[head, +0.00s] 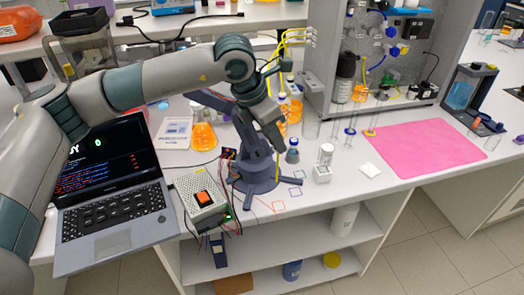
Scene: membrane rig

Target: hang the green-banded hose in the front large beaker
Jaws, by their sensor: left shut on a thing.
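My left gripper (276,147) points down over the bench, in front of the dark blue desktop robot arm. It is shut, and a thin yellow hose (277,168) shows just below its fingertips. A green band on this hose cannot be made out. Several yellow hoses (298,36) curve out from the rig panel above and behind the gripper. A clear beaker (311,126) stands to the right of the gripper. Beakers with orange liquid (295,110) stand behind, partly hidden by my arm. Which beaker is the front large one cannot be told. My right gripper is not in view.
The desktop robot arm (256,178) stands close by the gripper. A blue-capped bottle (292,152), a white-topped jar (324,165) and slim cylinders (350,132) stand to the right. A pink mat (425,147) lies bare. A laptop (112,200) and power box (200,203) are at left.

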